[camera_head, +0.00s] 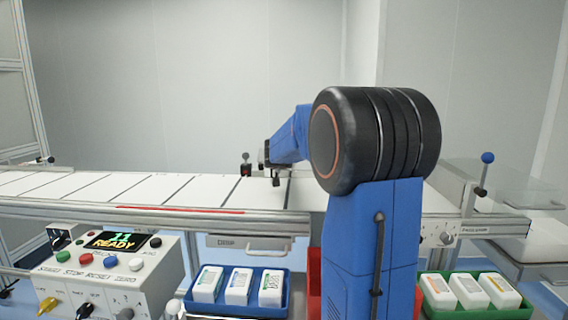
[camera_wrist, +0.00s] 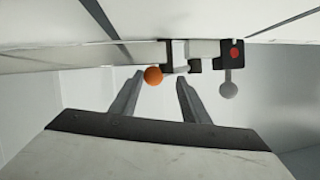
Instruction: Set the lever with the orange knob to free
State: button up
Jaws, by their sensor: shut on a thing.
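The orange knob (camera_wrist: 153,75) shows in the wrist view as a small ball between my fingertips, nearer the left finger. Its lever meets a bracket (camera_wrist: 180,52) at the edge of the white machine bed; most of the lever arm is hidden. My gripper (camera_wrist: 160,78) is shut on the lever with the orange knob. In the head view, my gripper (camera_head: 274,176) is small at the far side of the bed, beyond my blue arm. The orange knob cannot be made out there, and the lever's exact position cannot be told.
A grey-knobbed lever with a red-marked black block (camera_wrist: 230,62) stands to the right in the wrist view.

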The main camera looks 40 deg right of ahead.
jog(key=shift+w+a+f, duration=0.15)
jog(key=shift+a+f, duration=0.25)
jog(key=shift+f, duration=0.1)
jog(key=o, duration=1.7)
jog(key=shift+a, duration=0.2)
jog(key=shift+d+r, duration=0.25)
jog(key=shift+d, duration=0.15)
jog(key=shift+s+a+r, duration=0.1)
jog(key=shift+s, duration=0.1)
jog(key=v, duration=1.7)
jog(key=shift+s, duration=0.1)
jog(key=shift+c, duration=0.7)
